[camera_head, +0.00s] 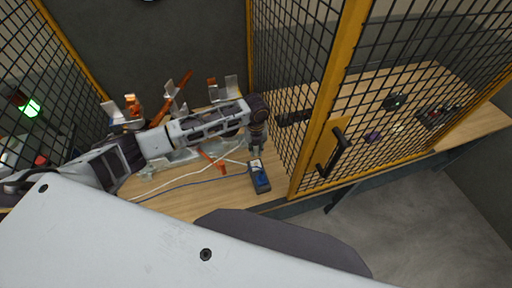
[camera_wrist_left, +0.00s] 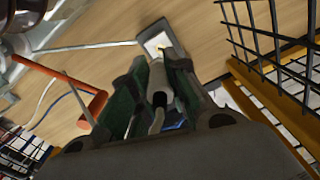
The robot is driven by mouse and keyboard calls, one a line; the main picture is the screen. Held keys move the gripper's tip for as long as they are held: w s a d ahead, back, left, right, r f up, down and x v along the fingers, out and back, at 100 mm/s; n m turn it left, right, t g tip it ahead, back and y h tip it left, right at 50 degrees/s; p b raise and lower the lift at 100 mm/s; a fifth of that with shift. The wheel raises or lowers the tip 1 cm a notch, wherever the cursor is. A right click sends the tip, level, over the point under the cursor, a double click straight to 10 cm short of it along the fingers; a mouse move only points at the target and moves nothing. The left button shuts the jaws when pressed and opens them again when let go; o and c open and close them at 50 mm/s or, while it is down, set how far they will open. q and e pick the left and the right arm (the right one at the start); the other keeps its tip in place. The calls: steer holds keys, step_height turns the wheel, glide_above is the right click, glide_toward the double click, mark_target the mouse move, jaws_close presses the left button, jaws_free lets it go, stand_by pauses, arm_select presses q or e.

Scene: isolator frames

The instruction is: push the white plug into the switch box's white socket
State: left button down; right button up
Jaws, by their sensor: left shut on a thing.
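The dark switch box (camera_head: 261,186) lies on the wooden table, with a blue part in its middle and a pale socket (camera_head: 255,164) at its far end. In the left wrist view, the grey end of the box (camera_wrist_left: 153,34) shows just beyond the fingertips. My left gripper (camera_head: 257,150) points down above the socket end. It is shut on the white plug (camera_wrist_left: 157,120), which shows only partly between the fingers. The fingers hide the plug's tip, so I cannot tell whether it touches the socket. My right gripper is not in view.
White and blue cables (camera_head: 195,181) run across the table to the left of the box. Orange and metal fixtures (camera_head: 219,90) stand behind my arm. A yellow-framed mesh door (camera_head: 325,120) with a dark handle stands close to the right. Bare table (camera_head: 195,207) lies left of the box.

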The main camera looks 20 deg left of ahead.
arm_select(q)
steer(key=shift+f+b, duration=1.4)
steer(key=shift+f, duration=1.5)
steer(key=shift+p, duration=1)
stand_by(0.4)
steer(key=shift+f+b, duration=0.6)
steer(key=shift+f, duration=0.85)
stand_by(0.9)
steer(key=c, duration=1.3)
jaws_free()
steer(key=shift+r, duration=6)
